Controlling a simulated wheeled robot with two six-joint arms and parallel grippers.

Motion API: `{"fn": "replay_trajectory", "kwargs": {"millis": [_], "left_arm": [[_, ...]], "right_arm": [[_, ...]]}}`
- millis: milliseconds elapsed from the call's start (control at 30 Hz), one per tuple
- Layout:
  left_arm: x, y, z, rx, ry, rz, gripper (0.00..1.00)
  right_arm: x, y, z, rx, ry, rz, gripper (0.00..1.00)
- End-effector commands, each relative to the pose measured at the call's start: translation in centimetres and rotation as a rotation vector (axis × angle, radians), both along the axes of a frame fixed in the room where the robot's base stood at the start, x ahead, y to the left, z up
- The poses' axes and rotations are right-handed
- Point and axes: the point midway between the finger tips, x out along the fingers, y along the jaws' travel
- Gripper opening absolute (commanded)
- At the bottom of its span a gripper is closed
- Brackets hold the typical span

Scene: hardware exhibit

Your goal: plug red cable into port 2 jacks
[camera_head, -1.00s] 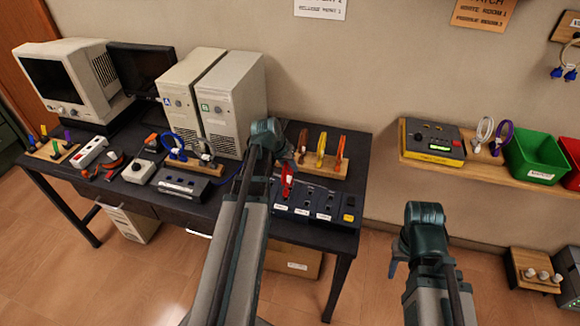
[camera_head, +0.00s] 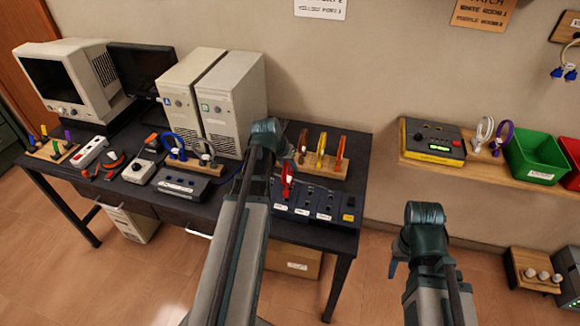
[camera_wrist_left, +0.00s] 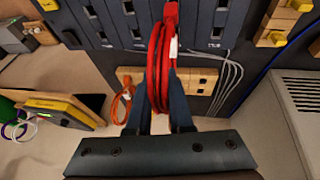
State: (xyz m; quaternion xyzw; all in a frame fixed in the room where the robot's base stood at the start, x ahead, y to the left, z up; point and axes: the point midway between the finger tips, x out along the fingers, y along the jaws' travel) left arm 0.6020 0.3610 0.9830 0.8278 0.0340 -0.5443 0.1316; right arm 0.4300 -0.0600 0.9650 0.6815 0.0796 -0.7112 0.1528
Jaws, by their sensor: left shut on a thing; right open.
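The red cable (camera_head: 287,178) is a looped bundle with a white tag, held at the dark blue port panel on the right part of the desk. In the left wrist view my left gripper (camera_wrist_left: 159,112) is shut on the red cable (camera_wrist_left: 160,65), whose red plug end reaches the panel (camera_wrist_left: 195,28) at the top. I cannot tell whether the plug is inside a jack. In the head view the panel (camera_head: 310,205) shows white labels and dark jacks; my left arm covers its left part. My right gripper (camera_head: 394,264) is open and empty, away from the desk to the right.
A wooden rack (camera_head: 323,166) with brown, yellow and orange cables stands behind the panel. Two beige computer towers (camera_head: 232,100) stand to its left. A wall shelf (camera_head: 480,168) with a tester and bins is at right. Free floor lies between desk and shelf.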

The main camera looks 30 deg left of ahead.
Motion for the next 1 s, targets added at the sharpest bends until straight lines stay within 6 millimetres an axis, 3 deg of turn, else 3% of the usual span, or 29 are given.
{"fn": "replay_trajectory", "kwargs": {"millis": [1000], "left_arm": [[-0.01, 0.01, -0.77, 0.0, 0.0, 0.0, 0.0]], "right_arm": [[0.0, -0.01, -0.77, 0.0, 0.0, 0.0, 0.5]]}}
